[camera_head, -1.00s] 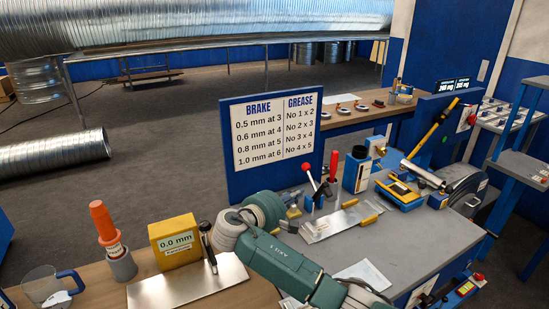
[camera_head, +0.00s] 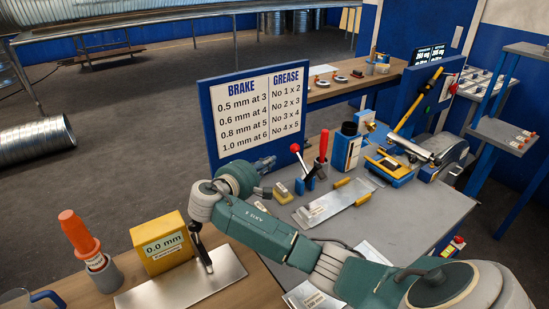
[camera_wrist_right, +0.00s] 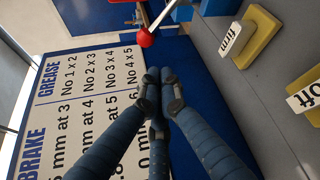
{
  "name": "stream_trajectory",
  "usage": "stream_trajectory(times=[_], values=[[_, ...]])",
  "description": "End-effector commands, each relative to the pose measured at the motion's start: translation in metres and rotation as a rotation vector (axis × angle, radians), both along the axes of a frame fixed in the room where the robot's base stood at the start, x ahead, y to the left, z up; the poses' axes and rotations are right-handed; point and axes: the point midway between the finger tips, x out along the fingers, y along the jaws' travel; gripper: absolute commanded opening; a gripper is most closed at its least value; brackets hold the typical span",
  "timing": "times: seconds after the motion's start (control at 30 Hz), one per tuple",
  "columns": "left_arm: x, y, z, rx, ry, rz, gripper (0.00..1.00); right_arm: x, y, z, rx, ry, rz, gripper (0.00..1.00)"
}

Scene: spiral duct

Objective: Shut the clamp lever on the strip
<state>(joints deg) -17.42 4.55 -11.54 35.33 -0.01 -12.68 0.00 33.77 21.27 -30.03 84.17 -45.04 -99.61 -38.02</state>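The clamp lever (camera_head: 295,148) has a red ball knob and stands tilted up from a small blue base on the grey bench. Its red knob (camera_wrist_right: 145,38) also shows in the right wrist view, just beyond the fingertips. My right gripper (camera_head: 271,163) is left of the lever, in front of the sign board, apart from the knob. In the right wrist view its fingers (camera_wrist_right: 160,84) come together at the tips with nothing visible between them. A flat metal strip (camera_head: 330,206) with yellow end pieces lies on the bench; how it meets the clamp is unclear. My left gripper is out of view.
The sign board (camera_head: 254,116) stands behind my right gripper. A yellow gauge box (camera_head: 163,242) stands at front left.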

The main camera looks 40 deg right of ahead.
Motion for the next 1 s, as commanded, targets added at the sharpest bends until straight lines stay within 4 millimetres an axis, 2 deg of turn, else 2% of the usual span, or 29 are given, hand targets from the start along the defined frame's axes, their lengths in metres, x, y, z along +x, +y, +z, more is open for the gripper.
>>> stream_trajectory(times=[0.3,0.5,0.67,1.0], values=[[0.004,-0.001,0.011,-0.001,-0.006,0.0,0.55,0.017,-0.054,-0.01,-0.002,0.001,-0.005,0.0],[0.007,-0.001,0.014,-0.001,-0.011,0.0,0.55,0.026,-0.076,-0.018,0.001,0.001,-0.003,0.0],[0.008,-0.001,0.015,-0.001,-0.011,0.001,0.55,0.028,-0.082,-0.02,0.001,-0.001,-0.001,0.0],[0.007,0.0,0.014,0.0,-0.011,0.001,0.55,0.028,-0.082,-0.02,0.001,-0.003,-0.001,0.0]])
